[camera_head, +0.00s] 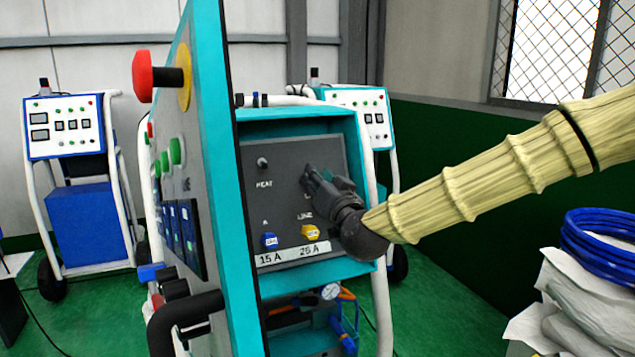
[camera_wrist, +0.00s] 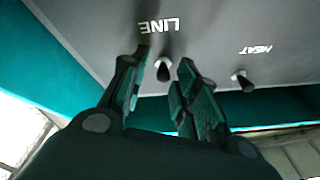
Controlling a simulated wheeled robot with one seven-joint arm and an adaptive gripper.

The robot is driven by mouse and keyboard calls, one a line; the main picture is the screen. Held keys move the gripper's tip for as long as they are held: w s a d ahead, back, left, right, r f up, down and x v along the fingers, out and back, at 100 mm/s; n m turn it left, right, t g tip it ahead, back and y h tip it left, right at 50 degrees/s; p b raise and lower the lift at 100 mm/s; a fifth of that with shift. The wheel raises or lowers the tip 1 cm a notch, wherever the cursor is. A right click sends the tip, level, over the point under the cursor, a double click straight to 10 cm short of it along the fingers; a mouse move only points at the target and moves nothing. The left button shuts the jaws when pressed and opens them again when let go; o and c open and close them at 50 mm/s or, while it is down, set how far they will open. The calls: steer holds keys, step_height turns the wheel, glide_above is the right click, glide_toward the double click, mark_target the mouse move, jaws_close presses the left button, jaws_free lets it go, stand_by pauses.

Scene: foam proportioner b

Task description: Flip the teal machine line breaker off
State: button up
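The teal machine (camera_head: 233,200) stands with its front door swung open to the left. Inside is a dark grey breaker panel (camera_head: 285,150). My gripper (camera_head: 309,173) is at the upper right of this panel and hides the line breaker in the head view. In the wrist view, the line breaker (camera_wrist: 163,71) is a small black toggle below the upside-down LINE label. My gripper (camera_wrist: 164,56) is open there, with one finger on each side of the toggle. The toggle appears clear of both fingers. I cannot tell its on or off position.
The heat breaker (camera_head: 262,163) is a similar toggle beside it, also in the wrist view (camera_wrist: 242,80). Blue (camera_head: 269,240) and yellow (camera_head: 310,232) parts sit lower on the panel. The open door (camera_head: 190,130) with a red knob (camera_head: 143,76) stands close on the left.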

steer(key=shift+a, duration=0.15)
steer(key=shift+s+f, duration=0.1)
steer(key=v, duration=1.2)
